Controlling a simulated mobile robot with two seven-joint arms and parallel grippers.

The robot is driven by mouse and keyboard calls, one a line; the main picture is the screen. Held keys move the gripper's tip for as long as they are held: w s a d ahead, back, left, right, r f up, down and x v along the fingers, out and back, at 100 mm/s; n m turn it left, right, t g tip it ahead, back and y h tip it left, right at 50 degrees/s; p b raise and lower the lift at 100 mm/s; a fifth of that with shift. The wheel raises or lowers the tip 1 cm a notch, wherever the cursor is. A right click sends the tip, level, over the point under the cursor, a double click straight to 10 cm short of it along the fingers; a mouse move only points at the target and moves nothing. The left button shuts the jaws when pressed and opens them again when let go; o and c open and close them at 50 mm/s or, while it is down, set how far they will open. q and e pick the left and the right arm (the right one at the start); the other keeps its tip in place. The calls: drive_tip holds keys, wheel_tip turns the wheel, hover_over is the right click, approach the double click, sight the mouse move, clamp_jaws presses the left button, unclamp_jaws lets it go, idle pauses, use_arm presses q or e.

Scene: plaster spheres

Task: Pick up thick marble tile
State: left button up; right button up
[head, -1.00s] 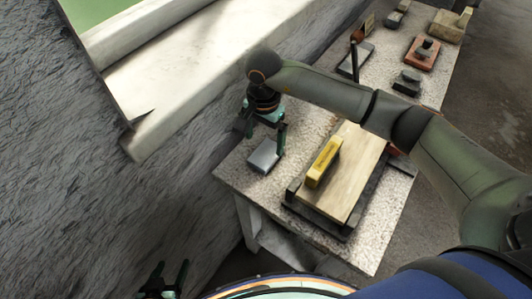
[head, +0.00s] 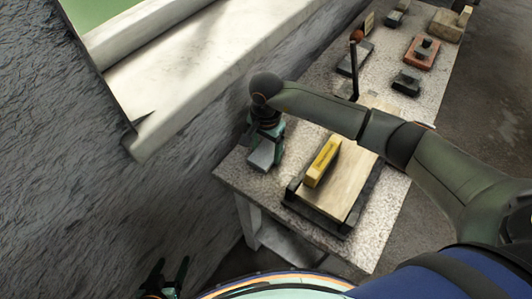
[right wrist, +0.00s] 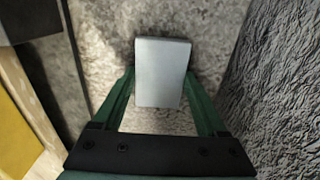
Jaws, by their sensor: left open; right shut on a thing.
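The thick marble tile (head: 262,154) is a pale grey rectangular block at the left edge of the speckled table. In the right wrist view the tile (right wrist: 162,72) sits between the two green fingers. My right gripper (head: 266,143) is over the tile and shut on it, a finger on each side. I cannot tell whether the tile touches the table. My left gripper (head: 167,277) is open and empty at the bottom left, away from the table.
A wooden board in a dark frame (head: 350,188) with a yellow block (head: 322,161) lies right of the tile. Several small blocks and tools, including a red-brown one (head: 422,52), stand further back. The rough grey wall (head: 130,205) is close on the left.

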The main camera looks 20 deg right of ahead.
clamp_jaws()
drive_tip(key=shift+r, duration=0.1)
